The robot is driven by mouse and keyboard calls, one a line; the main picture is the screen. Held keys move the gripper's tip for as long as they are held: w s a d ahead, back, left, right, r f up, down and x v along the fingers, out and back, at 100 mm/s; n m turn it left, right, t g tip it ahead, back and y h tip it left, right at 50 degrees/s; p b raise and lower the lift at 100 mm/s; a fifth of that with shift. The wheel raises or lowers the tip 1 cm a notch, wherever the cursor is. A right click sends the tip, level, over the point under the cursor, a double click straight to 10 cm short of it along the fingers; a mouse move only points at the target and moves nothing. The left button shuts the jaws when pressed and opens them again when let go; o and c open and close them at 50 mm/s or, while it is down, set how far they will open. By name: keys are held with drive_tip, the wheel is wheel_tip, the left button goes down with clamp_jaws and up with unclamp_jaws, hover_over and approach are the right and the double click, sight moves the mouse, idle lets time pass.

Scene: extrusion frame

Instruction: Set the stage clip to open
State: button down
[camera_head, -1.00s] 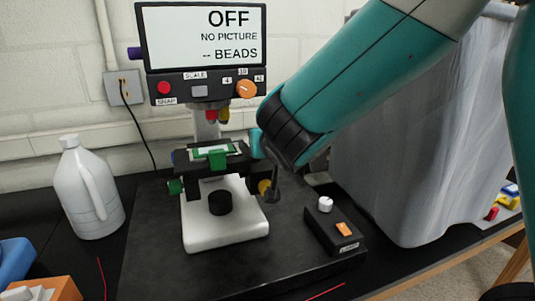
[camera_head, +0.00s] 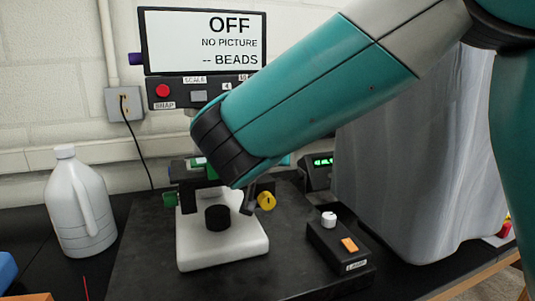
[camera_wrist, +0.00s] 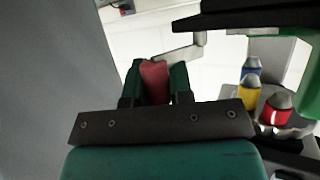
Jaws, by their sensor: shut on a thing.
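In the wrist view my gripper (camera_wrist: 156,75) is shut, with a red grip piece between its two dark green fingers. A grey metal bar, which looks like the stage clip (camera_wrist: 180,53), runs from just behind the red piece to a short post under a black plate. The red piece seems to belong to this bar. In the head view my arm covers most of the microscope stage (camera_head: 190,172), so clip and fingertips are hidden there. Whether the clip is open cannot be told.
Blue, yellow and red-banded objectives (camera_wrist: 276,108) stand close at the gripper's right. In the head view are the microscope's white base (camera_head: 225,250), a yellow knob (camera_head: 266,200), a lamp box (camera_head: 340,245), a white jug (camera_head: 80,205) and a grey covered bulk (camera_head: 420,160).

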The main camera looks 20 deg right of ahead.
drive_tip(key=shift+f, duration=0.1)
drive_tip(key=c, duration=1)
unclamp_jaws()
drive_tip(key=shift+s+a, duration=0.1)
drive_tip(key=v, duration=1.7)
drive_tip(key=shift+r+p, duration=0.25)
drive_tip(key=shift+p, duration=0.05)
